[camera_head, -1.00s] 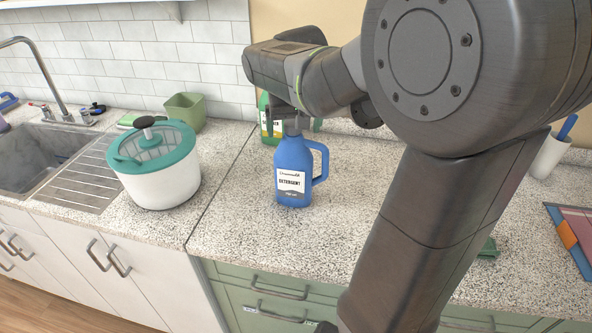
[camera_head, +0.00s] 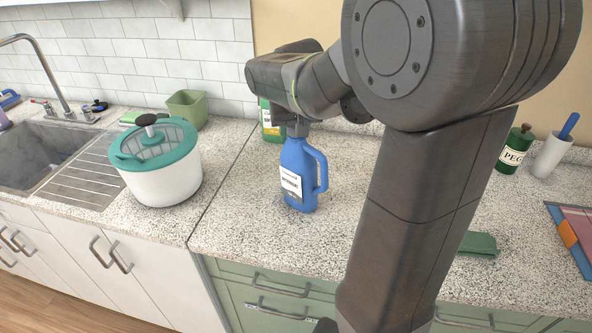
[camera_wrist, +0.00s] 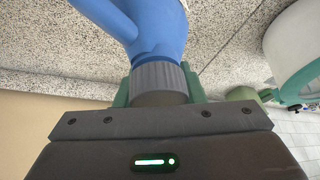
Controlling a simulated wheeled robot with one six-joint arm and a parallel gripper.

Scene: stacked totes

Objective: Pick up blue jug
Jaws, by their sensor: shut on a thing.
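The blue jug (camera_head: 303,170) is a detergent bottle with a white label and a side handle. It is upright, over the speckled counter right of the seam; whether its base touches the counter is hard to tell. My gripper (camera_head: 297,128) is above it, shut on its grey cap. In the wrist view the blue jug (camera_wrist: 150,28) extends away from my gripper (camera_wrist: 158,92), whose green fingers sit on both sides of the grey ribbed cap.
A green-labelled bottle (camera_head: 270,122) stands close behind the jug. A white pot with teal lid (camera_head: 160,175) is to the left, near the sink (camera_head: 45,155). A green cloth (camera_head: 478,244), a green jar (camera_head: 513,150) and a white cup (camera_head: 551,156) are at right.

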